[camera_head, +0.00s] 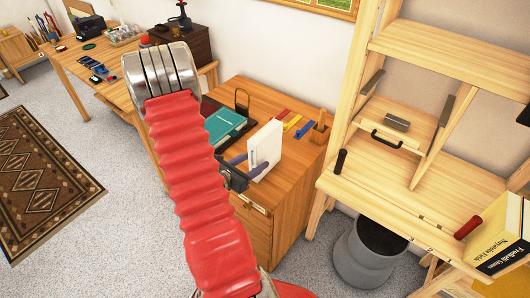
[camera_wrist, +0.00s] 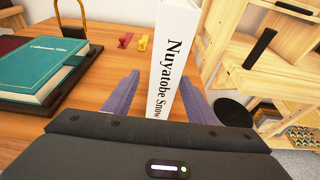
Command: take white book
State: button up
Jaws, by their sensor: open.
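The white book (camera_head: 265,147) stands upright on the wooden cabinet top in the head view. Its spine, with dark lettering, faces the camera in the wrist view (camera_wrist: 178,55). My gripper (camera_head: 240,165) is at the near edge of the cabinet, close to the book. In the wrist view my gripper (camera_wrist: 160,92) is open, with one purple-grey finger on each side of the book's spine. The right finger appears close to the book, and a wider gap shows at the left finger. Whether either finger touches it, I cannot tell.
A teal book (camera_head: 224,124) lies on a dark tray left of the white book. Small red, yellow and blue items (camera_head: 297,122) and a wooden holder (camera_head: 319,132) sit behind. A wooden shelf desk (camera_head: 400,190) and a grey bin (camera_head: 365,258) stand to the right.

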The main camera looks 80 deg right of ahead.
aim_at(266, 155)
jog(key=shift+s+d+f, duration=0.2)
jog(key=shift+s+d, duration=0.1)
jog(key=shift+d, duration=0.35)
jog(key=shift+d, duration=0.1)
jog(key=shift+x, duration=2.55)
jog(key=shift+s, duration=0.15)
jog(key=shift+c, duration=0.2)
grip_shut()
